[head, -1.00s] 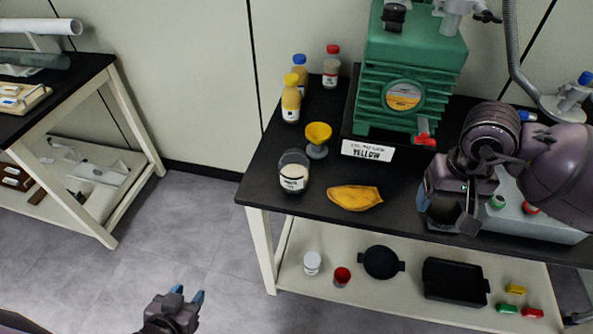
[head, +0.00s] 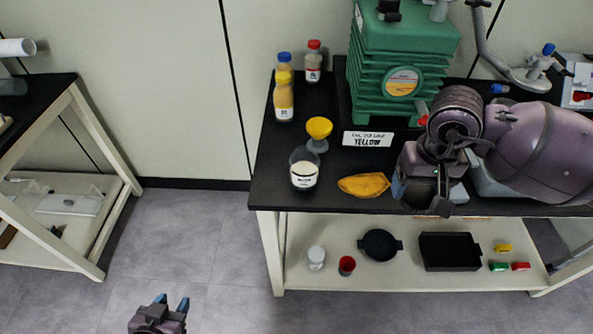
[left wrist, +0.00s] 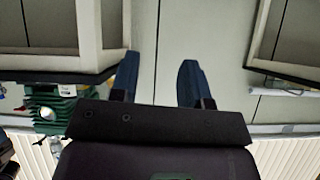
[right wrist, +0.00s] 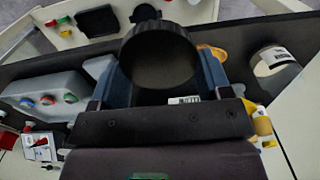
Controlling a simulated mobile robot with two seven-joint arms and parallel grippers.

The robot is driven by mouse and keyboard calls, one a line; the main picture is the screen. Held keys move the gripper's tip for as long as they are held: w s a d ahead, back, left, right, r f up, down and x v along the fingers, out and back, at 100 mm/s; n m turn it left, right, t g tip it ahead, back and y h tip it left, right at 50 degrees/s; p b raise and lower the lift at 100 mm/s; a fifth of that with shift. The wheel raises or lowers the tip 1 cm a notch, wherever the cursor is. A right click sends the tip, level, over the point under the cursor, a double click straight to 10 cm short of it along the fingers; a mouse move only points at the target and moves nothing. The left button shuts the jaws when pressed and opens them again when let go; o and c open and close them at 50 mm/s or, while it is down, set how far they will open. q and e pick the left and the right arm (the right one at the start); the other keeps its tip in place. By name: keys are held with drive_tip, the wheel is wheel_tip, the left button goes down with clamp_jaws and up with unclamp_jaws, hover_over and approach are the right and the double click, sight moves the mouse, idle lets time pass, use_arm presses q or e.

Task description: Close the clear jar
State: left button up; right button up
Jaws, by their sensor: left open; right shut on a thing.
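The clear jar (head: 304,170), with pale contents and a white label, stands upright and open-topped near the front left of the black tabletop. It also shows in the right wrist view (right wrist: 274,66). My right gripper (head: 420,192) is above the table, right of the jar and the yellow glove-like item. It is shut on a round black lid (right wrist: 160,58), which fills the space between its fingers in the right wrist view. My left gripper (head: 172,304) is open and empty, low over the floor and away from the table; its spread fingers show in the left wrist view (left wrist: 158,82).
A yellow funnel (head: 319,130) stands just behind the jar, and the yellow item (head: 364,185) lies right of it. Bottles (head: 284,98) stand at the back left. A green pump (head: 400,75) stands behind. The lower shelf (head: 300,277) holds several small items.

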drive_tip(key=shift+a, duration=0.15)
use_arm(q)
drive_tip(key=shift+s+a+f, duration=0.15)
